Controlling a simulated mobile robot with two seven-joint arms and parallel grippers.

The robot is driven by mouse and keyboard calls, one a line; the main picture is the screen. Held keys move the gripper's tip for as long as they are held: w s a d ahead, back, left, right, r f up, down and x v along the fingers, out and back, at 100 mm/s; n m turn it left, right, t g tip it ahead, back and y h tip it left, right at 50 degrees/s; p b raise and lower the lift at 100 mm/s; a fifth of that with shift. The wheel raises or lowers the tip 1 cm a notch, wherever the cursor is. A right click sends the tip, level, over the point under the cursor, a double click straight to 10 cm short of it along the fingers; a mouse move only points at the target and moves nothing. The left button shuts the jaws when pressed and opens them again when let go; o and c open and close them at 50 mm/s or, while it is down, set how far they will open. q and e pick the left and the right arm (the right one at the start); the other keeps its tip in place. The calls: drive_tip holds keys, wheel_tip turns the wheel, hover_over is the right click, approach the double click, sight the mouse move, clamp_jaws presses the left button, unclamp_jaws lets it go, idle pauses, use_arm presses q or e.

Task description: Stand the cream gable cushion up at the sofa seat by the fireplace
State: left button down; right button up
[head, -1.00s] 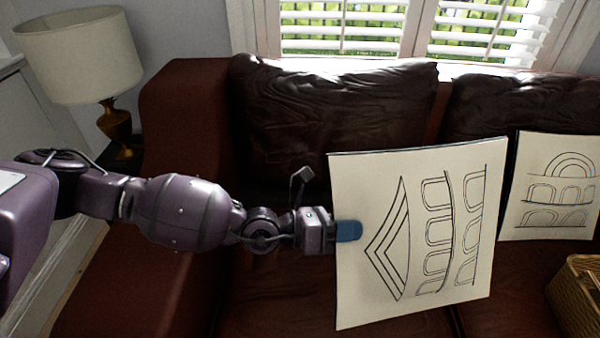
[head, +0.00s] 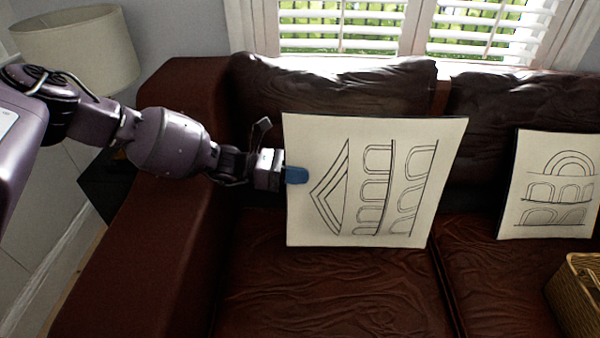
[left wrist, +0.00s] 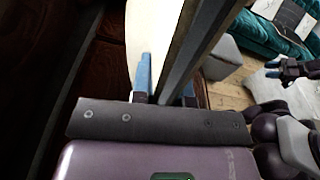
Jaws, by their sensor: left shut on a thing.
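The cream gable cushion (head: 370,180) is in the middle of the head view, turned on its side with the gable peak pointing left. My left gripper (head: 296,175) is shut on its left edge and holds it in front of the sofa's back cushion, over the seat (head: 330,290). I cannot tell whether its lower edge touches the seat. In the left wrist view the cushion (left wrist: 195,40) shows edge-on between the blue fingertips. No fireplace shows.
A second cream cushion with an arch drawing (head: 550,185) leans upright on the right seat. A wicker basket (head: 580,295) stands at the lower right. The sofa's arm (head: 140,230) and a lamp (head: 80,55) are at the left. The front of the left seat is clear.

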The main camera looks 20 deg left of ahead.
use_arm(q)
drive_tip(key=w+a+f+b, duration=0.2)
drive_tip(key=w+f+b, duration=0.4)
drive_tip(key=f, duration=0.3)
drive_tip(key=shift+a+f, duration=0.15)
drive_tip(key=shift+a, duration=0.05)
use_arm(e)
drive_tip(key=shift+w+a+f+t, duration=0.1)
drive_tip(key=shift+w+f+t, duration=0.1)
drive_tip(key=shift+w+t, duration=0.65)
drive_tip(key=shift+s, duration=0.15)
use_arm(q)
drive_tip(key=c, duration=1.2)
unclamp_jaws()
drive_tip(key=shift+o, duration=0.8)
drive_tip(key=shift+s+f, duration=0.1)
